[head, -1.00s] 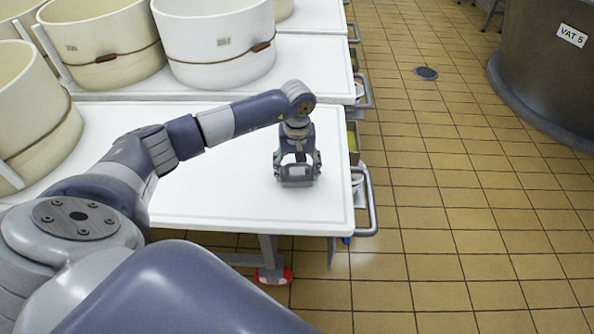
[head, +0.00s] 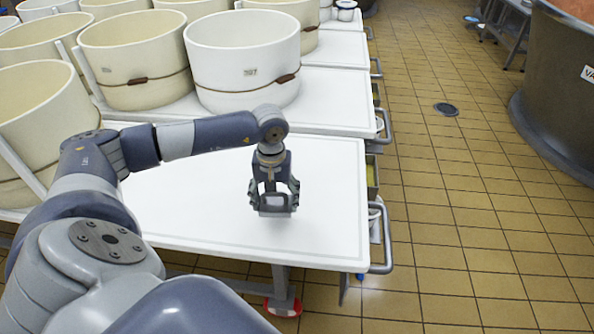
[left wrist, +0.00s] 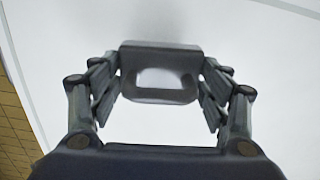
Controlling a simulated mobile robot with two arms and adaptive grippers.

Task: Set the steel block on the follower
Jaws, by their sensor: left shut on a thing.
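My left gripper (head: 273,194) is shut on the steel block (head: 274,203), a small grey block. It holds the block above the bare front part of the white table; any gap below the block cannot be told. In the left wrist view the block (left wrist: 160,48) sits between the fingertips, with a pale, shiny patch on its near face. No follower can be made out in these frames; the insides of the hoops show only in part. My right gripper is not in view.
Large cream hoops stand behind, one (head: 243,80) with a brown-clasped band, another (head: 137,75) beside it. The white table (head: 320,225) is clear around the gripper. A metal rail (head: 386,240) runs at its right edge. Tiled floor (head: 460,200) and a dark vat (head: 555,100) lie right.

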